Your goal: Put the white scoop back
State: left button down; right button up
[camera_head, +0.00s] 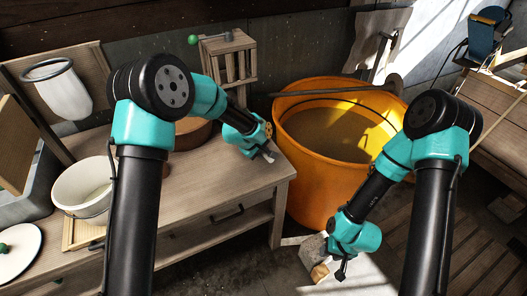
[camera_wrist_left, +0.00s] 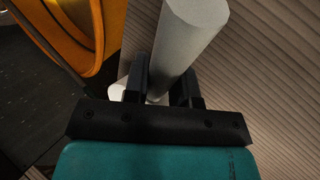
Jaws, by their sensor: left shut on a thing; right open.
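My left gripper (camera_head: 264,152) is low over the right end of the wooden bench top. In the left wrist view its two fingers (camera_wrist_left: 163,85) are shut on the pale cylindrical handle of the white scoop (camera_wrist_left: 190,35). A small white rounded part (camera_wrist_left: 122,88) shows beside the left finger, and the rest of the scoop is hidden behind the gripper. In the head view only a small pale bit of it (camera_head: 270,157) shows at the fingertips. My right gripper (camera_head: 342,272) is open and empty, low over the floor in front of the orange tub.
The orange tub (camera_head: 310,185) of murky liquid stands right of the bench (camera_head: 225,185), with a stick across its rim. A white pot (camera_head: 82,190), a brown round vessel (camera_head: 190,133) and a small wooden rack (camera_head: 230,60) are on the left. A pale block (camera_head: 315,252) lies near my right gripper.

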pick_arm(q)
jog(key=shift+f, duration=0.15)
jog(key=c, duration=0.9)
grip_release()
jog(key=shift+c, duration=0.2)
jog(key=v, duration=1.2)
